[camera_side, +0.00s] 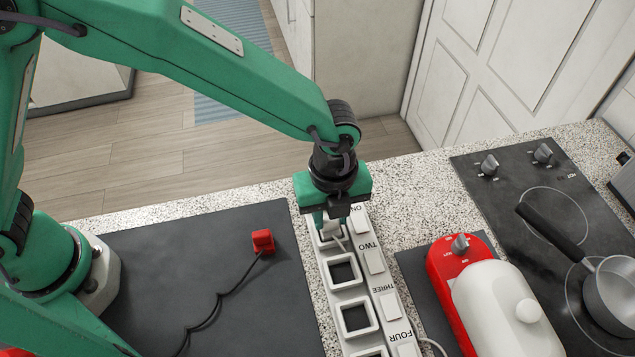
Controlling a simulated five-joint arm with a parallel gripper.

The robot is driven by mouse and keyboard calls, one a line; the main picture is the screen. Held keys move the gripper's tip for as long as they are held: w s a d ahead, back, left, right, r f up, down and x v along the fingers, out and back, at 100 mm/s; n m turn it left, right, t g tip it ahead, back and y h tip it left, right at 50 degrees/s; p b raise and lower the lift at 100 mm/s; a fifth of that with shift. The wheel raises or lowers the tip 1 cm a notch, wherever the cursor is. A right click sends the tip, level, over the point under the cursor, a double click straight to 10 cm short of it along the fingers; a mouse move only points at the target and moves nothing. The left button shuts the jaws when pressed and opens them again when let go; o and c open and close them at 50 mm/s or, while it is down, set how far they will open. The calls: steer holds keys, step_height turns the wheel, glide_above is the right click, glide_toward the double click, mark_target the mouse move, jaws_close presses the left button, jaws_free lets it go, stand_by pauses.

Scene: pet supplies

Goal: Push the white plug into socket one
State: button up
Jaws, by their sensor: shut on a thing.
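A white power strip (353,295) lies on the counter with square sockets and labels reading ONE, TWO, THREE and FOUR from far to near. My gripper (332,220) points down over its far end, at the socket beside the label ONE. It is shut on the white plug (331,230), of which only a small part and its pale cord show between and below the fingers. The fingers hide most of socket one, so I cannot tell how deep the plug sits. The sockets beside TWO (342,271) and THREE (355,317) are empty.
A red plug (263,242) with a black cord lies on a dark mat (140,258) left of the strip. A red and white appliance (497,305) stands to the right. A stove top (535,185) with a saucepan (610,292) is farther right.

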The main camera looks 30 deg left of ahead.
steer(key=shift+f, duration=0.15)
steer(key=o, duration=1)
steer(key=shift+o, duration=0.2)
